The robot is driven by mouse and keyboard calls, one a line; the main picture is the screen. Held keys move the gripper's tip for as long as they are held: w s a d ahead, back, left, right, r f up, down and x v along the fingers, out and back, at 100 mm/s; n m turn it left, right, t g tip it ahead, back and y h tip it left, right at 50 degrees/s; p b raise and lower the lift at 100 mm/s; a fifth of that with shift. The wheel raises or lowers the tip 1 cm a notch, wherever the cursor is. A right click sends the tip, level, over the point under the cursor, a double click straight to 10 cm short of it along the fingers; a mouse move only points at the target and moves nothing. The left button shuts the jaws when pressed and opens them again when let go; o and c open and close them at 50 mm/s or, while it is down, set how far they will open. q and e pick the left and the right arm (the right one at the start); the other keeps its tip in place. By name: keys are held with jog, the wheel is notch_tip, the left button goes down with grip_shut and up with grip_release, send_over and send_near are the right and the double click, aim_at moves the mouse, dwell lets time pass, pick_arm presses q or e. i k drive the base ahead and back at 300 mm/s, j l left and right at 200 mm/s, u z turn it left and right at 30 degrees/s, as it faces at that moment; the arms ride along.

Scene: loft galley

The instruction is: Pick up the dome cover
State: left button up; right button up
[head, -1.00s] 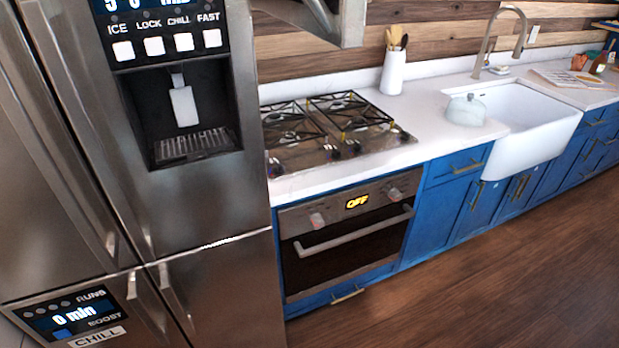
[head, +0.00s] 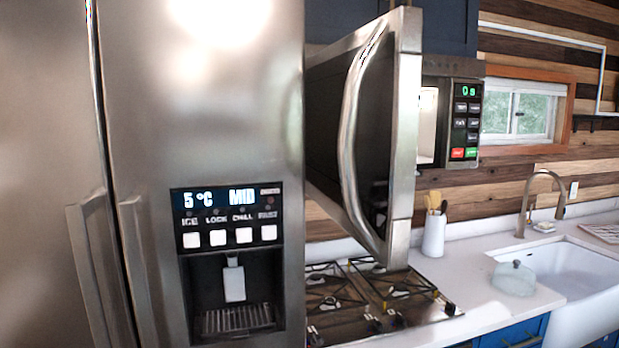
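A clear, pale dome cover (head: 514,279) with a small knob on top sits on the white counter (head: 485,310), just left of the sink. It is to the right of the stove in the head view. Neither of my grippers shows in the head view.
A steel fridge (head: 225,110) fills the left. The microwave door (head: 375,130) stands open and juts out above the gas stove (head: 360,300). A white utensil holder (head: 434,234) stands behind the stove's right side. The sink (head: 575,275) with its tall faucet (head: 540,195) is at the right.

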aim_at(513, 279)
jog(key=z, duration=1.25)
jog(key=u, duration=0.9)
jog(key=i+l, duration=0.2)
jog(key=i+l+u, duration=0.1)
jog(key=l, duration=0.35)
jog(key=i+l+u, duration=0.1)
jog(key=i+l, duration=0.35)
jog(key=l, duration=0.2)
